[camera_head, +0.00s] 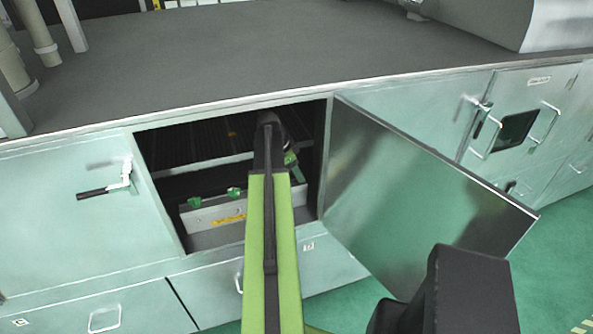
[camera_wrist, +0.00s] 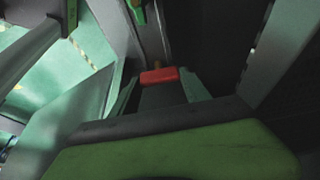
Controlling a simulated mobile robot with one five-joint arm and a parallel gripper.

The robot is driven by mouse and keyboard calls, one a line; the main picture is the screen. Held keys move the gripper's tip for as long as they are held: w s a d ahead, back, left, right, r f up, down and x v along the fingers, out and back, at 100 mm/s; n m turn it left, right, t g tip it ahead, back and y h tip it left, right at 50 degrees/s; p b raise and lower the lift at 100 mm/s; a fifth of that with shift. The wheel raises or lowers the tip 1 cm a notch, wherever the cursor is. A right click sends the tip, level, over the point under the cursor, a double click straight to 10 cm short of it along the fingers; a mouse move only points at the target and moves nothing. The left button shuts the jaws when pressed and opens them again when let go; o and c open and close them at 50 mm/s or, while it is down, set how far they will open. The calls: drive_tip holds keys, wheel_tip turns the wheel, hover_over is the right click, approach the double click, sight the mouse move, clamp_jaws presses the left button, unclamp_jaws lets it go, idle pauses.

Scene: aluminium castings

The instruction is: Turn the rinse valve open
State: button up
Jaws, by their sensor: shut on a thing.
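A red handle (camera_wrist: 160,76), which looks like the rinse valve's lever, shows in the wrist view. My gripper (camera_wrist: 161,84) is shut on it, with a jaw on either side. In the head view my green and black arm reaches through an open cabinet bay, and my gripper (camera_head: 293,166) is inside at the right. The red handle is hidden there. A grey metal block (camera_head: 215,216) with green fittings (camera_head: 234,193) and a yellow label sits at the bay floor. How far the valve is turned I cannot tell.
An open cabinet door (camera_head: 400,195) swings out to the right of the bay, close to my arm. A closed door with a black-handled latch (camera_head: 97,191) is at the left. The grey worktop (camera_head: 260,55) lies above. Green floor (camera_head: 550,265) is free at the right.

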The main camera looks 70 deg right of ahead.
drive_tip(key=shift+a+n+t+h, duration=0.2)
drive_tip(key=shift+n+t+h, duration=0.35)
drive_tip(key=shift+n, duration=1.25)
drive_tip(key=n+t, duration=0.1)
drive_tip(key=n, duration=0.1)
drive_tip(key=n+t, duration=0.1)
drive_tip(key=n, duration=0.2)
drive_tip(key=shift+s+h, duration=0.2)
drive_tip(key=shift+h, duration=0.15)
drive_tip(key=n+t, duration=0.1)
drive_tip(key=n, duration=0.3)
drive_tip(key=shift+s+n+t, duration=0.1)
drive_tip(key=shift+n+t, duration=0.25)
drive_tip(key=shift+n, duration=0.05)
drive_tip(key=shift+s+d+n+t+y, duration=0.1)
drive_tip(key=shift+n+t+y, duration=0.2)
drive_tip(key=shift+n, duration=0.85)
drive_tip(key=shift+n+t+y, duration=0.2)
drive_tip(key=shift+n+t, duration=0.2)
drive_tip(key=shift+n, duration=0.75)
drive_tip(key=o, duration=1.4)
drive_tip(key=shift+r, duration=0.1)
